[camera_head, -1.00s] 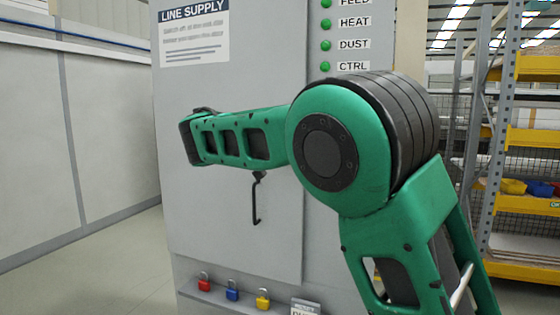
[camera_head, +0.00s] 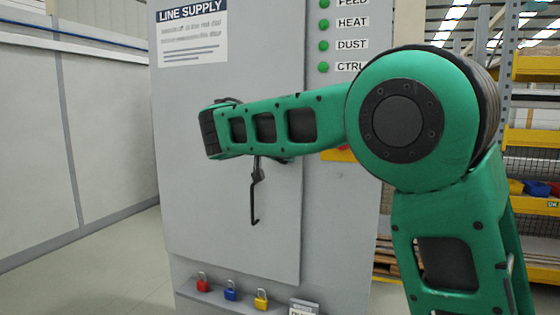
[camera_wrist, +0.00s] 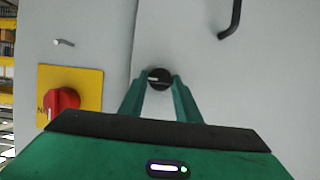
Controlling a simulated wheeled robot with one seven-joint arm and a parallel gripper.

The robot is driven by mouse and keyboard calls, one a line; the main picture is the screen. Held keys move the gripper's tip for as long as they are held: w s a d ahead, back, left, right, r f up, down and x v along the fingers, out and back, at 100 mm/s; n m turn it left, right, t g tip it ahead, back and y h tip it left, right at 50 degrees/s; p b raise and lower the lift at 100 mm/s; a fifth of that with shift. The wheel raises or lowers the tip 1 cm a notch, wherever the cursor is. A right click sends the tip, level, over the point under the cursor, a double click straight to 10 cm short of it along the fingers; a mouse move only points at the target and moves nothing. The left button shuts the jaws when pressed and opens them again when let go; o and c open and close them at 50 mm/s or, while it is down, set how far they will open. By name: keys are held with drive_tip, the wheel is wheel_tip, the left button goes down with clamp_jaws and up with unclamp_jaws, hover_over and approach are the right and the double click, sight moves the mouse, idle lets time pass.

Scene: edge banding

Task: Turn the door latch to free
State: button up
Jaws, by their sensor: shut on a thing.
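The door latch (camera_wrist: 159,77) is a small round black knob with a white mark, on the grey cabinet door close to the door's edge in the wrist view. The mark points roughly sideways in that view. My gripper (camera_wrist: 160,84) has its two green fingers on either side of the knob, shut on it. In the head view my green arm hides both the latch and the gripper's fingers. The grey door (camera_head: 225,220) looks closed.
A red rotary switch (camera_wrist: 63,103) on a yellow plate (camera_wrist: 90,84) sits beside the door. A black hooked door handle (camera_head: 254,205) is near my arm. Red, blue and yellow padlocks (camera_head: 231,291) sit on the ledge below. Shelving stands at the right.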

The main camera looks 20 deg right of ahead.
drive_tip(key=shift+a+f, duration=0.1)
drive_tip(key=shift+f, duration=0.1)
drive_tip(key=o, duration=1)
drive_tip(key=shift+w, duration=0.1)
drive_tip(key=shift+o, duration=0.2)
drive_tip(key=shift+r, duration=0.1)
drive_tip(key=v, duration=1)
drive_tip(key=shift+s+a, duration=0.15)
drive_tip(key=shift+s, duration=0.2)
